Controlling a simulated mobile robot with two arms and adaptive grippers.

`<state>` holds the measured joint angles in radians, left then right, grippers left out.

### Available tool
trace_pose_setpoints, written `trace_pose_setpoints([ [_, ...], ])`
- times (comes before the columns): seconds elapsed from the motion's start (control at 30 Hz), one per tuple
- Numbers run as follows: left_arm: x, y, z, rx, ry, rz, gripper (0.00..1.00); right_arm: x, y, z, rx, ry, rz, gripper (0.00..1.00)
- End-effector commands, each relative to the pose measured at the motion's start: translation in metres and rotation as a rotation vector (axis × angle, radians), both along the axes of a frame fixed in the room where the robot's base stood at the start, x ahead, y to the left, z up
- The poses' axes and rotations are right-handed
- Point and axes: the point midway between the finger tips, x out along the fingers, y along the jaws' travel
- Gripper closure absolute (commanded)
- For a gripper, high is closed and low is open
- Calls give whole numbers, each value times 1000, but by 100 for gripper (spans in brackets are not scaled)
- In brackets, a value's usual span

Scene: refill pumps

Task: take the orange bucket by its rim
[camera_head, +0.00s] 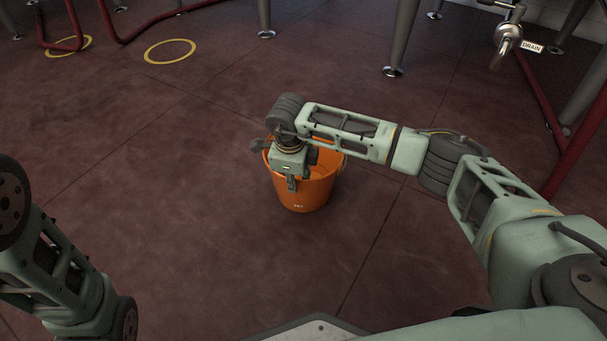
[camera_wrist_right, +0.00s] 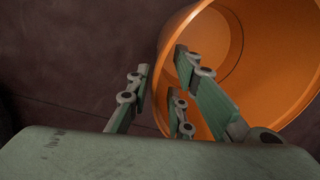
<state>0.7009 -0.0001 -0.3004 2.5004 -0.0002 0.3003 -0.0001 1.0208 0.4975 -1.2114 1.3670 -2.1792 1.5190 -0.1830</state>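The orange bucket (camera_head: 318,190) stands upright on the floor in the middle of the head view. My right gripper (camera_head: 291,180) is above its near left side, pointing down, and covers part of the rim. In the right wrist view the bucket (camera_wrist_right: 285,60) fills the upper right, with its open mouth showing. There my right gripper (camera_wrist_right: 161,72) is open, with a gap between its fingers. One finger is outside the rim on the left; the other fingers overlap the bucket. Contact with the rim cannot be told. My left arm shows at the left edge, but its gripper is out of view.
The dark red tiled floor (camera_head: 190,200) is clear around the bucket. Metal legs (camera_head: 401,40) and red hoses (camera_head: 145,22) stand at the back. A drain tap (camera_head: 508,36) with a label is at upper right. Yellow rings (camera_head: 170,51) mark the floor.

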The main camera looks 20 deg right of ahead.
Motion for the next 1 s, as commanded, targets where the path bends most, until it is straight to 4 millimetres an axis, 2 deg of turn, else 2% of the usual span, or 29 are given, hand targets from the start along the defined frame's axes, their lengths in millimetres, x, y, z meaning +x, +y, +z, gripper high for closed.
trace_pose_setpoints([
  [0.03,0,0,0,0,0,0,63,0,0,0,0,0,0,88],
  [0.2,0,0,0,1,-1,0,63,0,0,0,0,0,0,100],
  [0.83,0,0,1,1,0,0,63,1,0,1,0,-1,0,100],
  [1.0,0,0,7,0,1,0,63,1,0,9,0,-2,0,100],
])
